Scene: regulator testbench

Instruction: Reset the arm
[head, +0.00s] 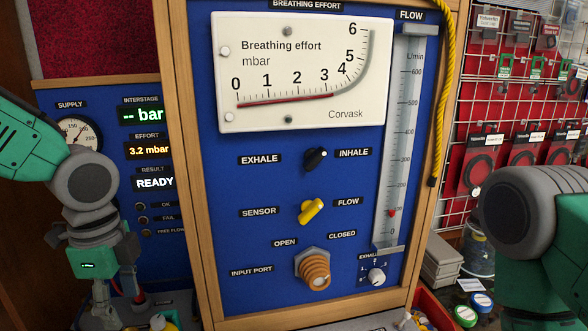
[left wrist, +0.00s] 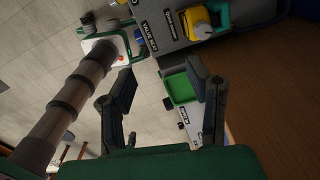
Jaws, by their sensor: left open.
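My left arm (head: 85,180) comes in from the left and hangs down in front of the left part of the blue test panel (head: 240,190). My left gripper (head: 115,305) points downward at the lower left. In the left wrist view the two dark fingers (left wrist: 163,85) stand apart with nothing between them. A grey bench surface, a green tray (left wrist: 180,90) and the floor show beyond them. My right arm (head: 530,230) shows at the right edge; its gripper is out of view.
The panel has a black knob (head: 316,159), a yellow knob (head: 311,211) and a brass input port (head: 313,268). A ribbed dark column (left wrist: 70,110) and a yellow item (left wrist: 198,22) show in the wrist view.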

